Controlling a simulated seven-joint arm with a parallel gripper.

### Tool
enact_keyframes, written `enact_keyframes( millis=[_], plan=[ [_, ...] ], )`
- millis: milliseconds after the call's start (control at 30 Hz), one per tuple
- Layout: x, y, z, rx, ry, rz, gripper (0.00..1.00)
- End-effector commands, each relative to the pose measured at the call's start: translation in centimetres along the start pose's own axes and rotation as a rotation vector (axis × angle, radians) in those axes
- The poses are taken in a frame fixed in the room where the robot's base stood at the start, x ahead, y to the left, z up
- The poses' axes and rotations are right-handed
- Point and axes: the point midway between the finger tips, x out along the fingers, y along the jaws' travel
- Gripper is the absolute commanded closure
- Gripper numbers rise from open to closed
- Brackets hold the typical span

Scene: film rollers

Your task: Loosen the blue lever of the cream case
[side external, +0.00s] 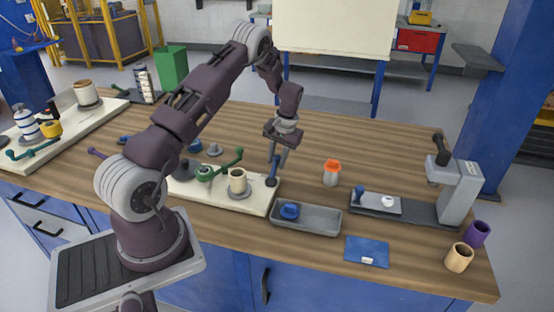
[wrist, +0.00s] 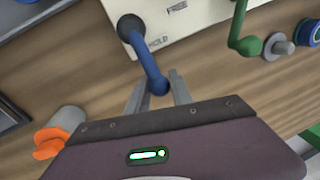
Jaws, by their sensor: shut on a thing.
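The cream case (side external: 215,194) lies flat on the bench, with a cream roller (side external: 238,181) and a green lever (side external: 225,164) on it. Its blue lever (side external: 272,171) is at the right end. In the wrist view the blue lever (wrist: 146,56) runs from a dark pivot past the case's edge, beside the word HOLD; the word FREE is farther off on the case (wrist: 190,22). My gripper (side external: 275,158) is shut on the lever's knob end, which sits between the two fingers (wrist: 157,88) in the wrist view.
A grey tray (side external: 318,218) with a blue part stands just in front of the lever. An orange-topped grey container (side external: 332,173) is to the right, and a grey press (side external: 458,190) stands farther right. Another cream board (side external: 95,118) is at far left. Bench behind my gripper is clear.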

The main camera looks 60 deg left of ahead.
Motion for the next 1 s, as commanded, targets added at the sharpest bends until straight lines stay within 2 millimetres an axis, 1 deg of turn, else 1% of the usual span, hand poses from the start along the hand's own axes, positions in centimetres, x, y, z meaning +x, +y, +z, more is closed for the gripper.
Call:
enact_keyframes(
  millis=[167, 367, 667, 1000],
  plan=[
    [-0.1, -0.1, 0.0, -0.012, -0.001, 0.001, 1.0],
    [0.0, -0.7, 0.1, -0.087, -0.015, 0.001, 1.0],
    [0.3, -2.4, 0.8, -0.33, -0.063, 0.0, 1.0],
    [0.7, -4.3, 2.4, -0.646, -0.125, 0.0, 1.0]
  ],
)
